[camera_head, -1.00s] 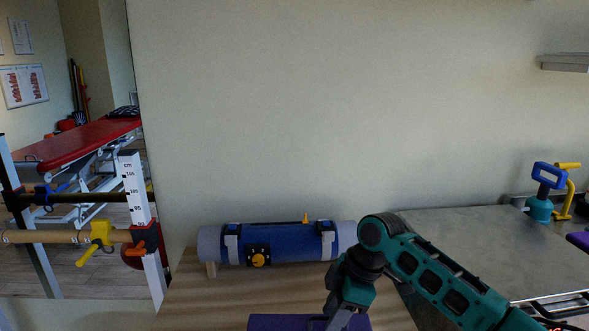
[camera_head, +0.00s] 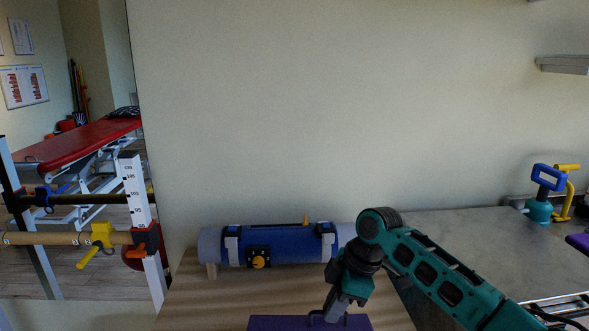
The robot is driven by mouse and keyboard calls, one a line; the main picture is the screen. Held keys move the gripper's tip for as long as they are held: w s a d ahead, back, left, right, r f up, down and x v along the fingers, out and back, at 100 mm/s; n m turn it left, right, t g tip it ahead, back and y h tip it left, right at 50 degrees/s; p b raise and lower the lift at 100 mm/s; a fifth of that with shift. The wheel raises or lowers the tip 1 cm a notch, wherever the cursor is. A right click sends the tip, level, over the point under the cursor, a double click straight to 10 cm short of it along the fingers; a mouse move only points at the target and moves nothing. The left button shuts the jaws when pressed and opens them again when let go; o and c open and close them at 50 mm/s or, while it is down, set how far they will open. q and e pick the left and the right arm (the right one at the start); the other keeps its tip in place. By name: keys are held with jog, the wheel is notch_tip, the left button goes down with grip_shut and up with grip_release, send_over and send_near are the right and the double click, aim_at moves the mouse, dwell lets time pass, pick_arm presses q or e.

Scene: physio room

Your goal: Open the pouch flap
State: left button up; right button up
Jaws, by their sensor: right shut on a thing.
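A flat purple thing (camera_head: 275,324), which looks like the pouch or its flap, shows at the bottom edge of the head view. Only its upper part is in the picture, so I cannot tell how far the flap is open. A small dark loop or tab stands at its top edge. My right gripper (camera_head: 334,315) points down and is shut at this top edge, seemingly on the tab. My left gripper is not in view.
A blue roll (camera_head: 290,243) with straps and an orange knob lies behind on the wooden table (camera_head: 190,300). A grey worktop (camera_head: 470,232) at the right holds a teal and blue device (camera_head: 540,205). A post with bars (camera_head: 138,205) stands at the left.

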jog(key=shift+w+r, duration=0.1)
jog(key=shift+w, duration=0.05)
jog(key=shift+w+r, duration=0.25)
jog(key=shift+w, duration=0.45)
jog(key=shift+w+b, duration=0.35)
jog(key=shift+w, duration=0.25)
jog(key=shift+w+r, duration=0.1)
jog(key=shift+w, duration=0.1)
